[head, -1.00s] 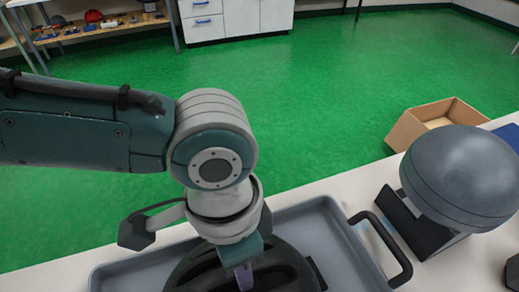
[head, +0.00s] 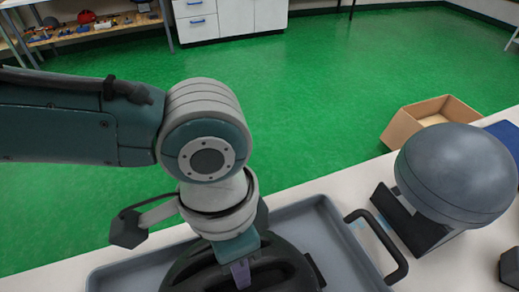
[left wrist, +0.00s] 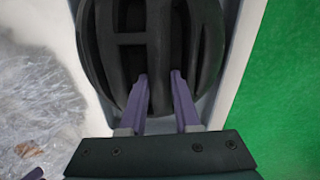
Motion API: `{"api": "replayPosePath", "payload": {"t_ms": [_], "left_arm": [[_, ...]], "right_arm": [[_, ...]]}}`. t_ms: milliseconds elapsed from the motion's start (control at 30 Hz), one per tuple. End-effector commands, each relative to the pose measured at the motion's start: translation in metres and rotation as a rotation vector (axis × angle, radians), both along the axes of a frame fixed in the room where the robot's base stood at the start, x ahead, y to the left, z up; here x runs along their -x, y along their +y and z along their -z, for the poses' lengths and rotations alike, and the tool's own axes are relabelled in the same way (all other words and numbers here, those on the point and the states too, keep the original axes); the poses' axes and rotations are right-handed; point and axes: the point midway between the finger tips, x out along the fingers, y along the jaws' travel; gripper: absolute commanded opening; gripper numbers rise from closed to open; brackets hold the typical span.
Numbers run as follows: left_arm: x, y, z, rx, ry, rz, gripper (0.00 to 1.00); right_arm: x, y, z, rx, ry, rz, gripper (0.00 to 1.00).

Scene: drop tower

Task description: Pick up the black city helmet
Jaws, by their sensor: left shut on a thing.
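The black city helmet (head: 262,272) is at the bottom of the head view, over the grey tray (head: 330,240). Its vented shell also shows in the left wrist view (left wrist: 205,50). My left gripper (head: 240,274) comes down on the helmet from above. In the left wrist view its two purple fingers (left wrist: 160,85) are at the helmet's near edge, shut on a rib between the vents. I cannot tell whether the helmet rests on the tray or is lifted. The helmet's lower part is cut off in the head view. My right gripper is out of view.
A grey dome on a dark stand (head: 455,175) stands right of the tray, near its black handle (head: 385,245). An open cardboard box (head: 430,120) is beyond the table's far edge. Crumpled clear plastic (left wrist: 40,110) lies left of the helmet in the wrist view.

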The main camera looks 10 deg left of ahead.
Motion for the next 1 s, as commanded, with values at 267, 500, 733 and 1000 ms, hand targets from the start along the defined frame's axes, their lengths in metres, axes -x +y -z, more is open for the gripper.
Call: {"api": "replayPosePath", "payload": {"t_ms": [267, 500, 733, 1000], "left_arm": [[-0.001, 0.000, -0.070, 0.004, -0.005, 0.002, 0.00], [-0.001, 0.000, -0.140, 0.002, -0.007, 0.002, 0.00], [-0.001, 0.000, -0.180, 0.000, -0.004, 0.001, 0.00], [0.000, 0.000, -0.190, 0.000, -0.002, 0.000, 0.00]], "right_arm": [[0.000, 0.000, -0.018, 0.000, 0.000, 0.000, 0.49], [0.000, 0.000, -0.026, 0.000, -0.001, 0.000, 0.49], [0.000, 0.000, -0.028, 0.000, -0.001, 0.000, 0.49], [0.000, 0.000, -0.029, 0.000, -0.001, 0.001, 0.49]]}}
